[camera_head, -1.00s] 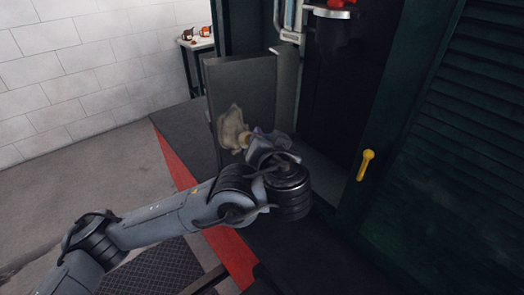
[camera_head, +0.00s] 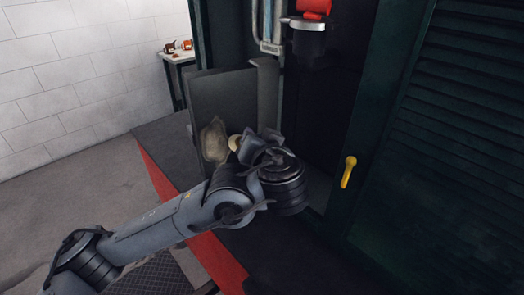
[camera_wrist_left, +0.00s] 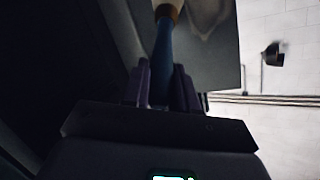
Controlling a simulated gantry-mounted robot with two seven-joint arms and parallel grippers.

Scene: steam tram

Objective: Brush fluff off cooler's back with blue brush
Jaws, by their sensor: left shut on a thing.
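The cooler's back appears as an upright dark grey panel (camera_head: 222,95) in the head view. A tan-grey clump of fluff (camera_head: 212,142) is on its lower part. My left gripper (camera_head: 262,143) is just right of the fluff. It is shut on the blue brush, whose handle (camera_wrist_left: 162,55) shows between the fingers in the left wrist view, with a brown collar (camera_wrist_left: 167,13) at the top edge. In the head view only a pale round part (camera_head: 235,143) shows beside the fluff. Whether the brush touches the fluff is unclear. My right gripper is out of view.
A dark platform with a red edge (camera_head: 158,178) lies below the panel. A yellow handle (camera_head: 348,172) sits on the dark green door frame at right. A red-topped fitting (camera_head: 308,22) hangs above. A small table (camera_head: 183,58) stands behind at left.

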